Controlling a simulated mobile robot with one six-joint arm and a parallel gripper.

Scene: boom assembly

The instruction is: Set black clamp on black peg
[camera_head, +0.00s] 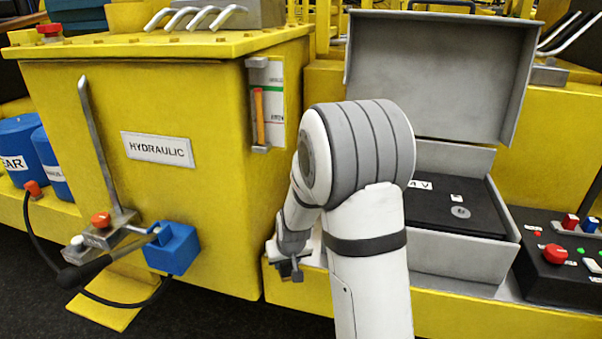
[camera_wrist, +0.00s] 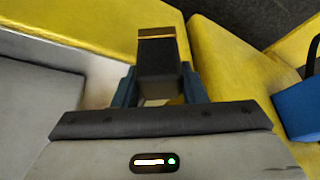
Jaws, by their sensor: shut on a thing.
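My gripper (camera_head: 290,262) hangs low in front of the yellow ledge, left of the open grey box, partly hidden by my arm. In the wrist view my gripper (camera_wrist: 160,88) is shut on a dark block with a copper-coloured strip, which appears to be the black clamp (camera_wrist: 158,55). In the head view the clamp cannot be told clearly from the fingers. A black battery (camera_head: 435,200) sits in the grey box (camera_head: 455,263), with a round grey terminal (camera_head: 460,212) on top. I cannot make out a black peg; my arm covers the battery's left side.
The box's raised lid (camera_head: 435,75) stands behind the battery. A yellow hydraulic tank (camera_head: 165,190) is close on the left, with a lever (camera_head: 97,145) and a blue block (camera_head: 175,249). A control panel (camera_head: 560,260) with buttons is at the right.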

